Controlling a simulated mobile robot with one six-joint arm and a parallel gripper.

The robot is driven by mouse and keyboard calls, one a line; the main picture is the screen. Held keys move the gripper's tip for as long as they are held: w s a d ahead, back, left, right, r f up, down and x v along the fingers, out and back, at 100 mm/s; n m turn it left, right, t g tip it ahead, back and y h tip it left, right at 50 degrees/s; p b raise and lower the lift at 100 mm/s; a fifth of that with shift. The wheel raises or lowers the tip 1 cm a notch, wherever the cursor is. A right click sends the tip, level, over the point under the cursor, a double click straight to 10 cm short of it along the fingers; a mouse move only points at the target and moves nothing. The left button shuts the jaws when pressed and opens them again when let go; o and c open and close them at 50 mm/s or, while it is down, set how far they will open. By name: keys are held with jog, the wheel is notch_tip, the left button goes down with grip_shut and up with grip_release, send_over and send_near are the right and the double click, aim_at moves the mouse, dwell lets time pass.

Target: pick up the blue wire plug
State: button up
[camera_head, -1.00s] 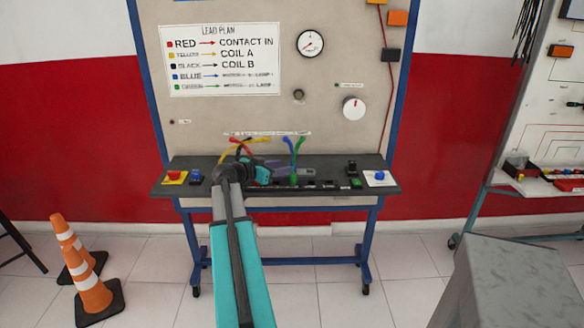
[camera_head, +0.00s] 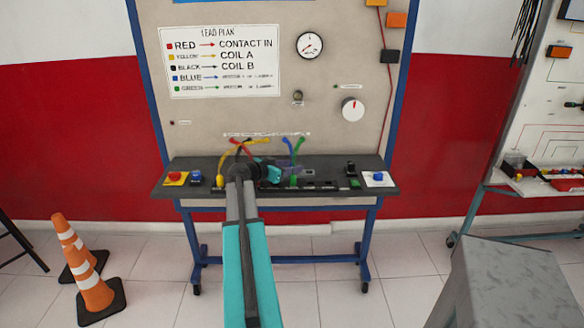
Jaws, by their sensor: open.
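The blue wire (camera_head: 288,149) hangs from the upright panel toward the dark shelf (camera_head: 385,188), beside the green wire (camera_head: 299,146). The lower end of the blue wire, with its plug, is behind or beside my gripper and I cannot make it out clearly. My gripper (camera_head: 306,175) is open, just above the shelf, pointing right, at the foot of the blue and green wires. I cannot tell whether it touches them or whether the plug lies between its fingers.
Red and yellow wires (camera_head: 222,158) hang left of the blue one. A red button (camera_head: 175,176) and blue button (camera_head: 196,175) sit at the shelf's left, another blue button (camera_head: 378,176) at its right. Traffic cones (camera_head: 90,285) stand lower left; a grey block (camera_head: 515,290) stands lower right.

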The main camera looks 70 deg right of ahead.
jog(key=shift+s+d+f, duration=0.25)
jog(key=shift+d, duration=0.3)
grip_shut()
jog(key=shift+r, duration=0.25)
jog(key=shift+r+b, duration=0.65)
jog(key=shift+r, duration=0.8)
jog(key=s+a+r+b, duration=0.1)
jog(key=s+a+b, duration=0.1)
jog(key=a, duration=1.4)
jog(key=shift+r+b, duration=0.35)
jog(key=shift+b, duration=0.4)
